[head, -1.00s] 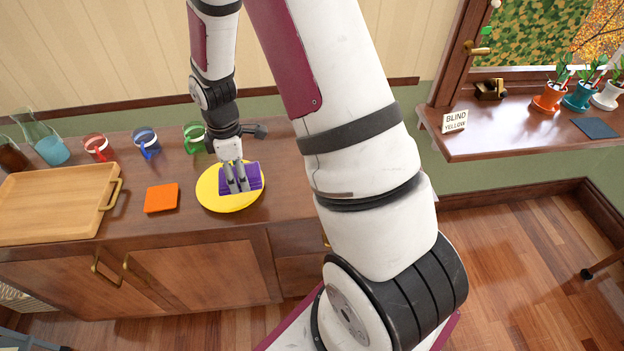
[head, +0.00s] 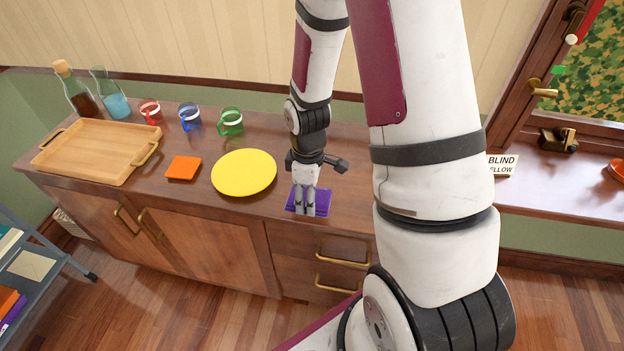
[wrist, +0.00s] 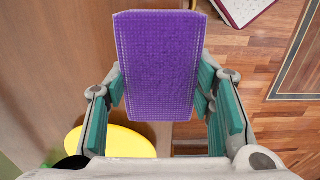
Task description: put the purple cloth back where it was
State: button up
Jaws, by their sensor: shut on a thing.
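The purple cloth (head: 323,203) is a folded, flat rectangle in my gripper, at the right part of the sideboard top near its front edge. My gripper (head: 305,211) points down, with its fingers shut on the cloth. In the wrist view, the cloth (wrist: 158,65) lies between the green-padded fingers (wrist: 163,115) and hides part of the sideboard. I cannot tell whether the cloth touches the sideboard top or hangs just above it. The round yellow plate (head: 244,172) is to the left of the cloth, apart from it, and bare.
An orange cloth (head: 183,168) lies left of the plate. A wooden tray (head: 97,150), two bottles and red, blue and green mugs (head: 231,121) stand farther left and back. My upper arm hides the sideboard's right end. A windowsill with a sign (head: 501,165) is at the right.

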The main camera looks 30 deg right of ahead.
jog(key=w+d, duration=0.1)
jog(key=w, duration=0.1)
jog(key=w+d, duration=0.2)
jog(key=w, duration=0.1)
jog(key=w+d+f, duration=0.1)
jog(key=w+d, duration=0.1)
jog(key=shift+w+d, duration=0.25)
jog(key=shift+w, duration=0.05)
jog(key=shift+f, duration=1.7)
jog(key=o, duration=1.1)
jog(key=shift+f, duration=0.15)
